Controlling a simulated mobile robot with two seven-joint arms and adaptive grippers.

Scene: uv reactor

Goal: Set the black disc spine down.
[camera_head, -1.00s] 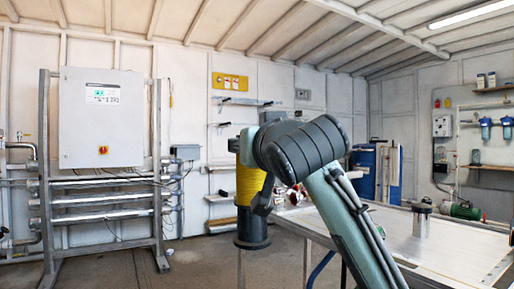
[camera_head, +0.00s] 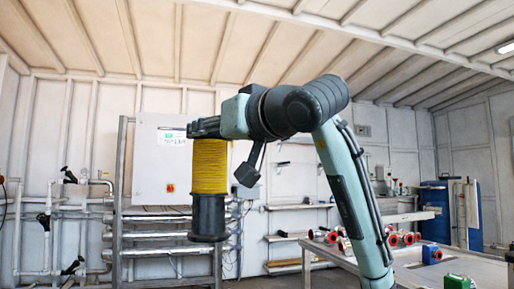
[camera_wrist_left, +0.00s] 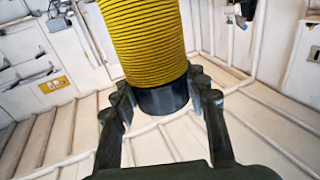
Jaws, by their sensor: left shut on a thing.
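My left gripper (camera_head: 205,127) is shut on an upright spool-like cylinder, which I take to be the black disc spine (camera_head: 209,166). Its middle is yellow and ribbed like wound cord, and its lower end in the head view is a wide dark grey drum. It hangs in the air below the gripper, with nothing seen under it. In the left wrist view the fingers (camera_wrist_left: 163,92) stand on both sides of the cylinder (camera_wrist_left: 146,45), near its short dark end. That end's hold is partly hidden by the gripper in the head view. My right gripper is not in view.
A grey control cabinet (camera_head: 160,158) on a metal frame stands behind the cylinder, with pipes and valves (camera_head: 70,220) to its left. A bench (camera_head: 405,268) with red-ended fittings (camera_head: 400,239) and a green box (camera_head: 458,282) is at the right. Wall shelves (camera_head: 300,207) are behind.

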